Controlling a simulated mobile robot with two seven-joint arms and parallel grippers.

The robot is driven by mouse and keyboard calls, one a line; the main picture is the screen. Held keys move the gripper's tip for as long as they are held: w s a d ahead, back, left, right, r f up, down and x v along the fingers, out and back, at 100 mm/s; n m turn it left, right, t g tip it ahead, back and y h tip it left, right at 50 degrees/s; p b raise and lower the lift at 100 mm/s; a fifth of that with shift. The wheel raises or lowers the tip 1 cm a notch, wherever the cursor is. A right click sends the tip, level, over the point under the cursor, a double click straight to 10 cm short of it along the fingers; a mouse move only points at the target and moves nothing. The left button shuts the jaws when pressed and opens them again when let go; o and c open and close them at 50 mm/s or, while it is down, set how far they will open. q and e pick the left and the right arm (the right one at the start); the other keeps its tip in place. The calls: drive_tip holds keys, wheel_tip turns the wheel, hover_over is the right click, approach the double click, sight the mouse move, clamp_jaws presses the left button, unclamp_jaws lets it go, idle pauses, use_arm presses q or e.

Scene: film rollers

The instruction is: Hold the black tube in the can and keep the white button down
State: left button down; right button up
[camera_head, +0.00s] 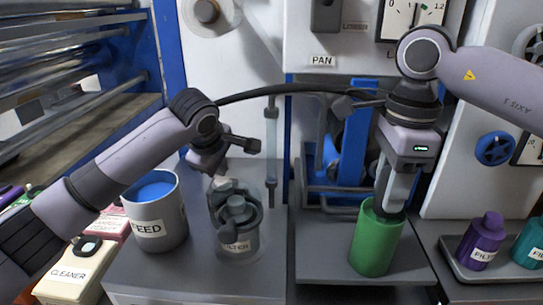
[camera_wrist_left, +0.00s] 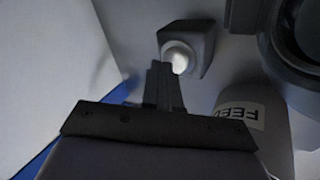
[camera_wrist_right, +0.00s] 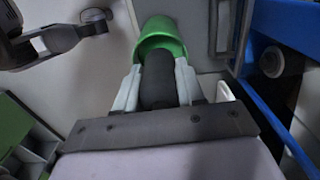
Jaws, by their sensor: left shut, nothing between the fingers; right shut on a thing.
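The green can (camera_head: 374,246) stands on the grey counter below my right gripper (camera_head: 387,205). In the right wrist view my right gripper (camera_wrist_right: 158,72) is shut on the black tube (camera_wrist_right: 158,82), whose far end reaches into the mouth of the green can (camera_wrist_right: 160,30). The white button (camera_wrist_left: 178,55) sits on a small grey box (camera_wrist_left: 200,42) in the left wrist view. My left gripper (camera_wrist_left: 164,68) is shut and empty, its tips at the button's edge. I cannot tell whether they touch it or whether it is down. In the head view my left gripper (camera_head: 221,177) is partly hidden.
A FEED pot with blue contents (camera_head: 157,222) stands left of the grey FILTER unit (camera_head: 238,235). A CLEANER bottle (camera_head: 75,275) is at lower left. A purple bottle (camera_head: 482,240) and a teal bottle (camera_head: 528,245) stand on a tray at right. A blue frame is behind the can.

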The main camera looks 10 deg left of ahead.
use_arm(q)
drive_tip(key=shift+f, duration=0.65)
idle(1.8)
idle(1.6)
drive_tip(key=shift+r, duration=3.55)
drive_tip(key=shift+r, duration=0.1)
drive_tip(key=v, duration=1.2)
drive_tip(key=shift+w, duration=0.1)
use_arm(e)
drive_tip(key=o, duration=1.1)
drive_tip(key=shift+o, duration=0.2)
drive_tip(key=shift+r, duration=0.1)
